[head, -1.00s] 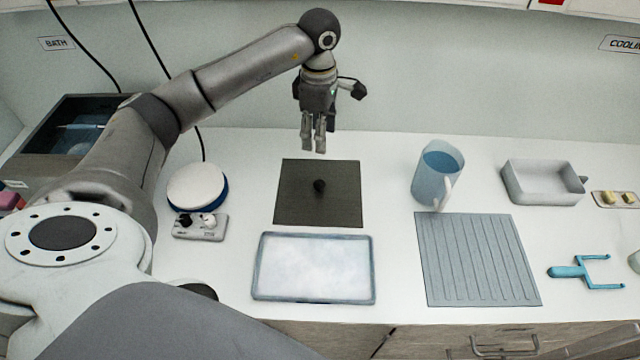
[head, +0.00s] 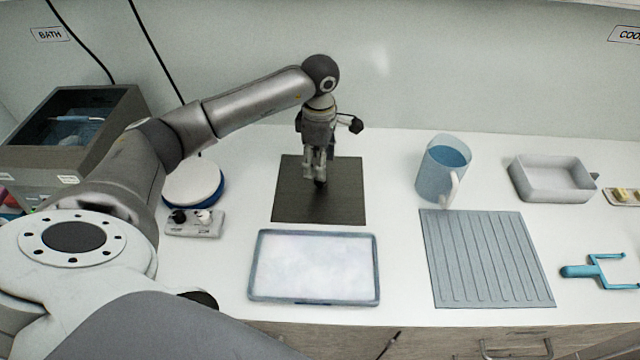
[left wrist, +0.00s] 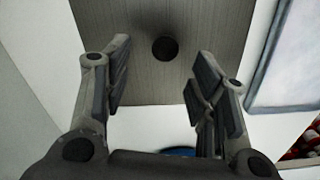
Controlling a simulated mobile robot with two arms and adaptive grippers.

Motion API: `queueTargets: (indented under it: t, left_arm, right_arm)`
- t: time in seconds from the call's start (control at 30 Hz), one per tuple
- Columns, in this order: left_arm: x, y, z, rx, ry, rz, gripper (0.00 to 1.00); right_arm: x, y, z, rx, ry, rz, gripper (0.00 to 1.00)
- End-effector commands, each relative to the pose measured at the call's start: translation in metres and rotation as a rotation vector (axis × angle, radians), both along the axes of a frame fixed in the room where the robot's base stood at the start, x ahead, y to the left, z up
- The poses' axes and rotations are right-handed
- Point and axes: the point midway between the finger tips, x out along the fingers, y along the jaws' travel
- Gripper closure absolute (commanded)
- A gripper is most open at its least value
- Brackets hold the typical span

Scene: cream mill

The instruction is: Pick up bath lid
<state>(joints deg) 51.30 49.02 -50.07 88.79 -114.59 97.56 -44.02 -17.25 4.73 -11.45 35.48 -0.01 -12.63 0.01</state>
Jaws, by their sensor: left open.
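The bath lid (head: 341,192) is a dark grey square plate with a round black knob in its middle, lying flat on the white counter. In the left wrist view the lid (left wrist: 142,72) fills the upper middle, and its knob (left wrist: 165,48) shows beyond the open fingers. My left gripper (head: 315,176) points down over the lid and partly hides the knob in the head view. In the left wrist view the gripper (left wrist: 160,88) is open, with nothing between its fingers. The right gripper is not in view.
A white tray (head: 376,268) lies in front of the lid. A round white-and-blue device (head: 190,182) and a small control box (head: 194,224) stand to its left. The open bath (head: 125,108) is at the back left. A jug (head: 432,178) and ribbed mat (head: 484,258) are right.

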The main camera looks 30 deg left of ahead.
Motion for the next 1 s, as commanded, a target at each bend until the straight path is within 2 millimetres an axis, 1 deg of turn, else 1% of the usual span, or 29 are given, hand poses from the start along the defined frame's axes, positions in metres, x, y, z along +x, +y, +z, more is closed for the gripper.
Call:
queueTargets:
  t: [0.17,0.33,0.4,0.5,0.6,0.77,0.87,1.0]
  left_arm:
    - [-0.002,-0.001,-0.01,-0.001,0.003,0.0,0.47]
    - [-0.007,-0.002,-0.03,-0.001,0.004,-0.001,0.47]
    - [-0.006,-0.002,-0.041,-0.001,0.004,0.0,0.47]
    - [-0.005,-0.002,-0.051,-0.001,0.0,0.0,0.47]
    - [-0.005,-0.002,-0.055,0.0,-0.001,-0.001,0.47]
    - [-0.005,-0.001,-0.055,0.001,-0.002,-0.001,0.47]
    - [-0.005,-0.001,-0.055,0.0,-0.001,-0.001,0.59]
    - [-0.005,-0.001,-0.055,0.0,-0.001,-0.001,0.77]
  right_arm:
    - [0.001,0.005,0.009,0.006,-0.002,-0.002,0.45]
    - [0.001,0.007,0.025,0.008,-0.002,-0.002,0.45]
    - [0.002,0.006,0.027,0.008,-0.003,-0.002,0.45]
    - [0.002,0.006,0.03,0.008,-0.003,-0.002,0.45]
    - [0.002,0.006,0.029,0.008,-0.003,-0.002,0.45]
    - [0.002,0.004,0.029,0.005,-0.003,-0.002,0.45]
    - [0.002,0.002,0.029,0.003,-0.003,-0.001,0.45]
    - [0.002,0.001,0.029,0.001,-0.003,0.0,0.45]
